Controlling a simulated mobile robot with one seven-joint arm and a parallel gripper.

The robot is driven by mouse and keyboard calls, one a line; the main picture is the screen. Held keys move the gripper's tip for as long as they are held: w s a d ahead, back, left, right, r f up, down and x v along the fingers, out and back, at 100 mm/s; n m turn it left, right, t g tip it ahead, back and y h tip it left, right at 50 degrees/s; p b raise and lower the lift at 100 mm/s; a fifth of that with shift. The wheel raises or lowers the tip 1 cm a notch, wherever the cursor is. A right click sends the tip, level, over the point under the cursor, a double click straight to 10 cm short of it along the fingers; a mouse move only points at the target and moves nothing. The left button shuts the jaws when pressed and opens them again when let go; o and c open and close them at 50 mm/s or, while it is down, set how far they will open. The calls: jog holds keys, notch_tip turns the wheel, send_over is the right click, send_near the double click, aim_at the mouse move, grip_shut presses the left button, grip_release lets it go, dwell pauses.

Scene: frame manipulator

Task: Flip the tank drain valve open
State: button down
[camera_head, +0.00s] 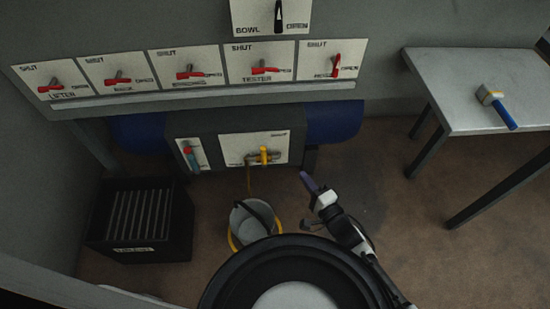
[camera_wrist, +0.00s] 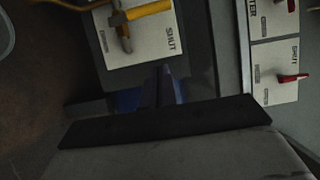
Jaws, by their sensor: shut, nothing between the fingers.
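The valve with the yellow handle (camera_head: 264,155) sits on a white panel (camera_head: 282,150) low on the dark tank box. Its handle stands upright in the head view. A brown streak, hose or liquid, runs from its spout down toward a grey bucket (camera_head: 241,222).
A second small panel with a red and blue valve (camera_head: 189,155) is left of it. A row of red-levered panels (camera_head: 265,70) runs above. A black slatted crate (camera_head: 140,220) stands left. A table (camera_head: 470,85) with a blue-handled brush-like tool (camera_head: 498,108) stands right.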

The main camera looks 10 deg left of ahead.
jog(key=w+a, duration=0.5)
jog(key=a, duration=0.5)
jog(key=shift+w, duration=0.35)
jog(key=shift+a, duration=0.15)
jog(key=shift+a+r+n+p, duration=0.2)
jog(key=shift+n+p, duration=0.1)
jog(key=shift+p, duration=0.15)
